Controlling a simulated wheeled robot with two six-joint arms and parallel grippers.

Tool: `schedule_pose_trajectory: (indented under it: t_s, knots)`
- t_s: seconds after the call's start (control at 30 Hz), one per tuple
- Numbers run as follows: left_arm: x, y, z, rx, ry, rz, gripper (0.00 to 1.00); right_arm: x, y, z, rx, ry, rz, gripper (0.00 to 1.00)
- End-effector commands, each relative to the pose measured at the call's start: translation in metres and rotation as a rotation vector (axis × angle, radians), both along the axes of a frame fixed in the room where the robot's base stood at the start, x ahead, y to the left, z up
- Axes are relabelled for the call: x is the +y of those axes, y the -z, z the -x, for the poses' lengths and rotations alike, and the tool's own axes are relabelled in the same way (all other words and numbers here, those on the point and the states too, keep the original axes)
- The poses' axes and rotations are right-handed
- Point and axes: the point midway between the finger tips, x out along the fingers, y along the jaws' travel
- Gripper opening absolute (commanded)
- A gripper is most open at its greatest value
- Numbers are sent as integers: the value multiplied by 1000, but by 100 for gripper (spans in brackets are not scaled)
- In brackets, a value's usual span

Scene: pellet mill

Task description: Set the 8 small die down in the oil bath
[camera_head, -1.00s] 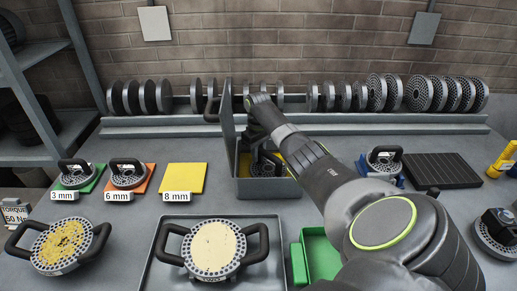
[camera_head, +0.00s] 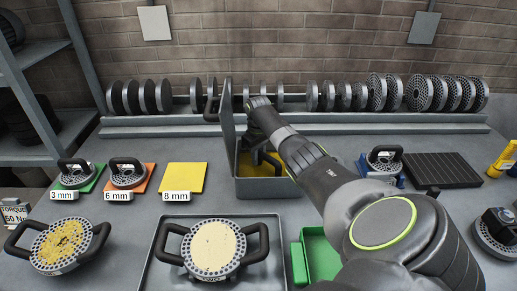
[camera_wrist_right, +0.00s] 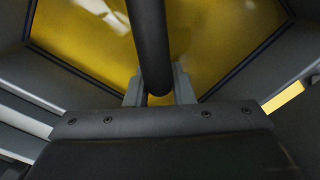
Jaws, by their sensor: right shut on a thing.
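The oil bath is a grey open box (camera_head: 268,189) with an upright lid (camera_head: 228,135), and yellow oil (camera_head: 248,166) shows inside. My right gripper (camera_head: 258,148) reaches into it from the right. In the right wrist view the gripper (camera_wrist_right: 160,98) is shut on a dark round bar (camera_wrist_right: 149,45), which looks like the small die's handle, with oil behind it. The die's body cannot be made out in either view. The yellow pad labelled 8 mm (camera_head: 184,177) is bare. My left gripper is not in view.
Small dies stand on the green 3 mm pad (camera_head: 92,184) and orange 6 mm pad (camera_head: 142,186). A large die (camera_head: 213,248) lies in a front tray (camera_head: 170,222). A green bin (camera_head: 318,255) stands right of it. A die rack (camera_head: 160,128) runs along the back.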

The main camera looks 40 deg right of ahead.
Motion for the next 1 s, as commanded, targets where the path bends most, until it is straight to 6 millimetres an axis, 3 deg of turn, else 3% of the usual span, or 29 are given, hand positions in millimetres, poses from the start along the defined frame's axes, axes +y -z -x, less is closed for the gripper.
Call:
schedule_pose_trajectory:
  t_s: [0.17, 0.2, 0.3, 0.4, 0.6, 1.0]
  knots:
    - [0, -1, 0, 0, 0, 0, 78, -1, -3, -1, -4, 0, 2, 0]
    - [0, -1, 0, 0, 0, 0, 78, -1, -3, -1, -4, 0, 2, 23]
    - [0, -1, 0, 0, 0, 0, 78, -1, -2, -1, -4, 0, 2, 36]
    - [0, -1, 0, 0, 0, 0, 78, 0, -1, -1, -3, 0, 1, 47]
    - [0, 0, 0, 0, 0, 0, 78, 0, 3, 1, 2, 1, -1, 50]
    - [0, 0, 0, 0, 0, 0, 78, 0, 1, 0, 0, 0, 0, 100]
